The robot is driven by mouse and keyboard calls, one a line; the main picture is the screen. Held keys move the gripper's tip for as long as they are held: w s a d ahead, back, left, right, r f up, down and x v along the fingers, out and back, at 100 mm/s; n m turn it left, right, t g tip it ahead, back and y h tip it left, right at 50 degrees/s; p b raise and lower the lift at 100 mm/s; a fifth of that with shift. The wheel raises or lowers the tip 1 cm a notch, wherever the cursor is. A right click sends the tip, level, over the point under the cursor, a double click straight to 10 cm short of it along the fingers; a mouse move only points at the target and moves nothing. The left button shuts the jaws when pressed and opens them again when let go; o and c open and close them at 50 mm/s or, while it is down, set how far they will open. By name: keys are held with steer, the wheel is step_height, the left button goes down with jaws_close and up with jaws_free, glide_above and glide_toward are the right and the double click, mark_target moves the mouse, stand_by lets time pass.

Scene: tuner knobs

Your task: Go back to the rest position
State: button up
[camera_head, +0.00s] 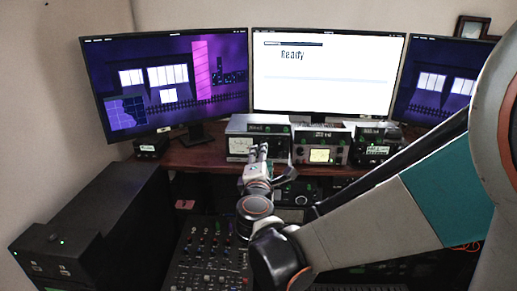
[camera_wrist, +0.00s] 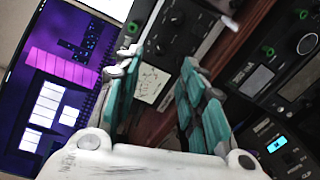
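My gripper (camera_head: 258,152) is at the end of my arm, in front of the left tuner box (camera_head: 240,126) on the desk shelf. In the wrist view my gripper (camera_wrist: 160,62) has its two teal-padded fingers apart, with nothing held between them. The tuner box with a white meter (camera_wrist: 153,84) and dark knobs shows beyond and between the fingers. I cannot tell how far the fingertips are from its face. In the head view the gripper hides part of that box. A middle box (camera_head: 320,143) with a lit screen and a right box (camera_head: 374,145) stand beside it.
Three monitors stand behind; the centre one (camera_head: 325,90) reads "Ready". A mixer panel (camera_head: 210,255) lies below my gripper. A dark cabinet (camera_head: 95,225) stands at left. More equipment sits under the wooden shelf (camera_head: 195,157).

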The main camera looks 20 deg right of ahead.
steer(key=shift+s, duration=0.25)
steer(key=s+d+f+m+g, duration=0.3)
steer(key=s+d+m+g, duration=0.4)
steer(key=s+m, duration=0.4)
steer(key=s+a+f+m+g+y, duration=0.1)
steer(key=s+a+f+m+y, duration=0.1)
steer(key=s, duration=0.5)
steer(key=s+a+f+m+g+y, duration=0.1)
steer(key=s+a+f+m+y, duration=0.1)
steer(key=s, duration=0.6)
steer(key=shift+a+f+m+y, duration=0.2)
steer(key=shift+a+m+y, duration=0.2)
steer(key=shift+m+y, duration=0.6)
